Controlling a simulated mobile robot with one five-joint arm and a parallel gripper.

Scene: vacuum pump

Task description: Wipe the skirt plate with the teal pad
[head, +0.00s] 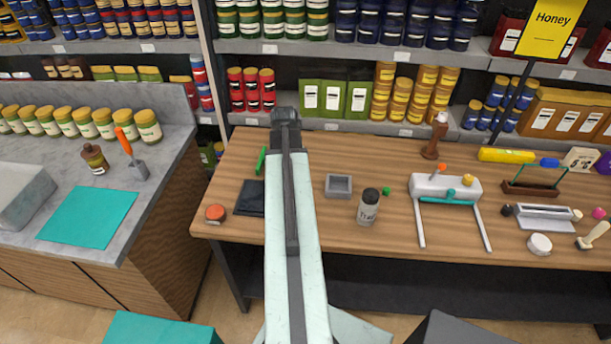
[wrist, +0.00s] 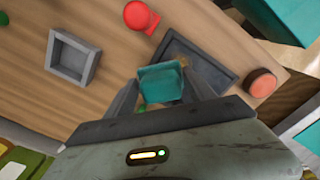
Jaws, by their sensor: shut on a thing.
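My gripper (wrist: 160,92) is shut on the teal pad (wrist: 160,83), which sits between its two fingers in the wrist view. The dark, square-rimmed plate, which I take for the skirt plate (wrist: 217,77), lies on the wooden table just beyond the pad. A brownish patch shows on its face, and the pad overlaps its near left part in the picture. I cannot tell whether the pad touches it. In the head view the plate (head: 249,198) lies left of my arm, which hides part of it. The pad and fingers are not visible there.
A grey square tray (wrist: 72,57) and a red object (wrist: 140,15) lie near the plate. An orange-red disc (head: 215,212) is by the table's left edge. A jar (head: 368,207) and a white pump-like device (head: 445,188) stand to the right. Loaded shelves rise behind the table.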

